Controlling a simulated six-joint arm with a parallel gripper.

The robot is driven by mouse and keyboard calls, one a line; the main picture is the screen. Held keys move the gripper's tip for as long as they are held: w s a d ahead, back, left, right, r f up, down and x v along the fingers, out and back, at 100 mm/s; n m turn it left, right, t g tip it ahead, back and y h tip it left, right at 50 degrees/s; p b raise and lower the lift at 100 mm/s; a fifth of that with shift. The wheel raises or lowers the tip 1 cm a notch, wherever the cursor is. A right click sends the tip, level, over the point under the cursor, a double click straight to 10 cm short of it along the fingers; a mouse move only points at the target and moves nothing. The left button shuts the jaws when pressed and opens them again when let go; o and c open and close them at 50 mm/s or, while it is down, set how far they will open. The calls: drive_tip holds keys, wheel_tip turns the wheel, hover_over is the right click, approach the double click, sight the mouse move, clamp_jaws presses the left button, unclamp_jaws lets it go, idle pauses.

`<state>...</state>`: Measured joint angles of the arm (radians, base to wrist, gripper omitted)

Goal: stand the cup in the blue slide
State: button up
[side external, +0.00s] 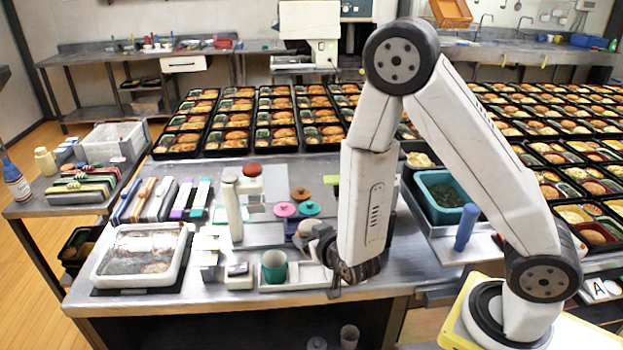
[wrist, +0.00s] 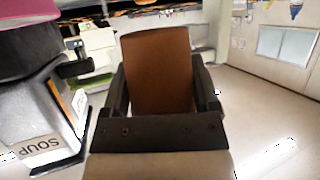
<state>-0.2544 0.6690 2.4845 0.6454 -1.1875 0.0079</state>
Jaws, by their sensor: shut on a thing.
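In the wrist view my gripper (wrist: 160,92) is shut on a brown cup (wrist: 157,65), a tapered shape between the two dark fingers. In the side view my gripper (side external: 331,262) hangs low at the front of the steel table, and the held cup is hidden or too dark to make out there. A green cup (side external: 274,267) stands upright to the left of my gripper, in or beside a low white tray (side external: 305,280). I cannot tell for sure which thing is the blue slide.
A tall pale bottle (side external: 233,208), coloured lids (side external: 285,209) and a white-rimmed food tray (side external: 187,258) crowd the table. A blue cylinder (side external: 466,228) stands to the right.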

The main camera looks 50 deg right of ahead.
drive_tip(key=shift+f, duration=2.15)
drive_tip(key=shift+f, duration=0.15)
drive_tip(key=shift+f, duration=1.7)
drive_tip(key=shift+f, duration=0.2)
drive_tip(key=o, duration=1)
drive_tip(key=shift+o, duration=0.2)
drive_tip(key=shift+s, duration=0.15)
drive_tip(key=shift+v, duration=3.8)
